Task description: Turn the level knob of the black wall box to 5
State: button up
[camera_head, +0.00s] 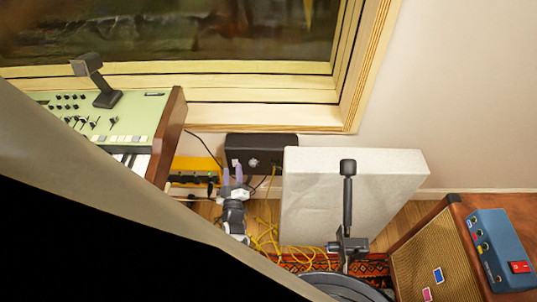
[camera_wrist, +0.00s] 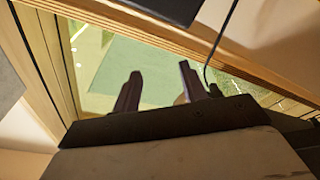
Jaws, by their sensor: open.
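The black wall box (camera_head: 265,145) is mounted low on the wall under the window in the head view. A small light round knob (camera_head: 253,162) shows on its front; its markings are too small to read. My gripper (camera_head: 232,174) is open and empty at the box's lower left, left of that knob. I cannot tell whether it touches the box. In the wrist view my gripper's two fingers (camera_wrist: 158,78) stand apart with nothing between them. A dark box edge at the top, probably the black wall box (camera_wrist: 170,8), shows there; no knob is visible.
A pale block (camera_head: 350,185) stands close at the box's right. A green keyboard (camera_head: 130,118) with a wooden side is at left. A yellow unit (camera_head: 192,165) sits left of my gripper, and yellow cables (camera_head: 265,240) lie on the floor. A brown amp (camera_head: 435,262) stands at right.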

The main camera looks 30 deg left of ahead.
jog(key=d+f+h, duration=0.2)
jog(key=d+f, duration=0.5)
jog(key=f, duration=0.3)
jog(key=b+x, duration=1)
jog(key=x, duration=0.3)
jog(key=shift+f+n+h, duration=0.3)
jog(key=shift+f, duration=0.1)
jog(key=shift+d+g, duration=0.15)
jog(key=shift+g, duration=0.15)
grip_shut()
